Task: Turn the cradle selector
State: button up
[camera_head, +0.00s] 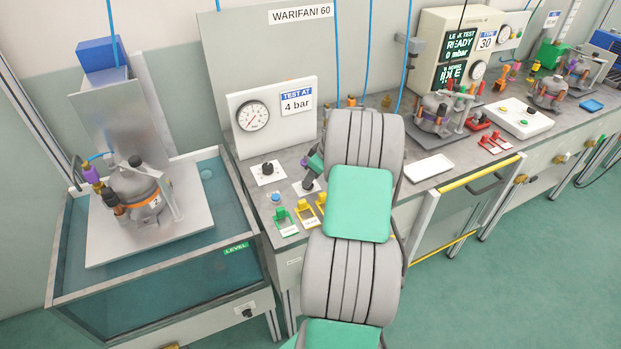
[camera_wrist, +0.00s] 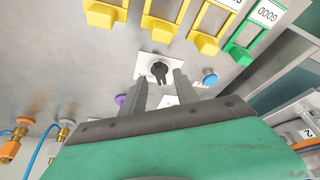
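A black selector knob (camera_wrist: 160,71) stands on a white square plate in the wrist view. My gripper (camera_wrist: 160,80) is open, with its two dark fingers apart and the knob showing between and just beyond their tips. I cannot tell whether either finger touches it. In the head view my arm hides most of my gripper (camera_head: 312,168), which is low over the bench by a white plate (camera_head: 299,190). A second black knob (camera_head: 267,168) stands on its own white plate to the left. No readable label shows which knob is the cradle selector.
A blue button (camera_head: 276,197) and green and yellow clips (camera_head: 303,213) line the bench front. A gauge panel marked 4 bar (camera_head: 275,115) stands behind. A white tray (camera_head: 429,167) lies right.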

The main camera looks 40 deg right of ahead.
jog(key=shift+x, duration=1.05)
grip_shut()
